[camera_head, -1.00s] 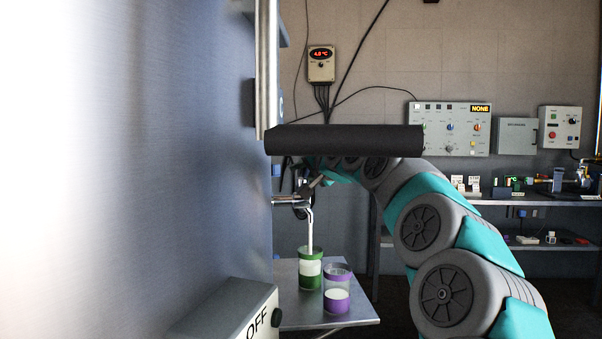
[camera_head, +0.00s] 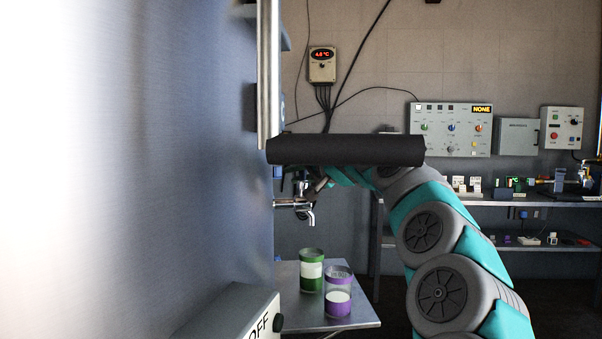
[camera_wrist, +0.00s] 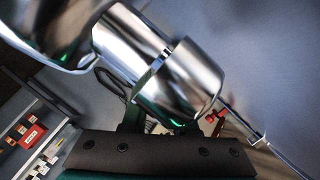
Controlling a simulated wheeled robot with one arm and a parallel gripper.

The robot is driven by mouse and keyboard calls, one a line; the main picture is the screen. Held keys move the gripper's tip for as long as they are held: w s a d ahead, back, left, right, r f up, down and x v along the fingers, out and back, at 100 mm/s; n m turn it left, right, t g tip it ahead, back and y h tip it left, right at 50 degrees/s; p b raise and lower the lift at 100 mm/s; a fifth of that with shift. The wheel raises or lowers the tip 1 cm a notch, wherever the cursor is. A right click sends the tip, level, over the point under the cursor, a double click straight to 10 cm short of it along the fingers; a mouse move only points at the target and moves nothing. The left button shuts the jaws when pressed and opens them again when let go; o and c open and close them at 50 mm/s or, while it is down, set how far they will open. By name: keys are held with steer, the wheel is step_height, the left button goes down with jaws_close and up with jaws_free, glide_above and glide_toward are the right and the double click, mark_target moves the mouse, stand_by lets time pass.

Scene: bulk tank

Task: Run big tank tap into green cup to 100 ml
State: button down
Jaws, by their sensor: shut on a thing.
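The big tank's chrome tap (camera_head: 297,204) sticks out from the tank wall, its spout pointing down with no stream below it. The green cup (camera_head: 311,285) stands upright on a small metal table under the spout, with white liquid inside; its level marks are too small to read. My gripper (camera_head: 318,184) is at the tap's handle, just above the spout, and is shut on it; my arm partly hides the grip. In the wrist view the shiny tap body (camera_wrist: 185,80) fills the middle, close to the jaws.
A purple cup (camera_head: 338,308) with white liquid stands close to the green cup at its right. The big steel tank (camera_head: 150,150) fills the left side, with a grey OFF box (camera_head: 230,315) in front. The metal table (camera_head: 358,317) has some bare room at front right. Shelves stand behind.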

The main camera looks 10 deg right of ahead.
mark_target(306, 172)
steer(key=shift+a+n+g+y, duration=0.4)
steer(key=shift+a+n+y, duration=0.1)
steer(key=shift+n+y, duration=0.15)
steer(key=c, duration=0.7)
jaws_free()
steer(key=shift+b+v, duration=0.4)
steer(key=shift+v, duration=3.5)
steer(key=shift+f, duration=0.1)
steer(key=shift+s, duration=0.1)
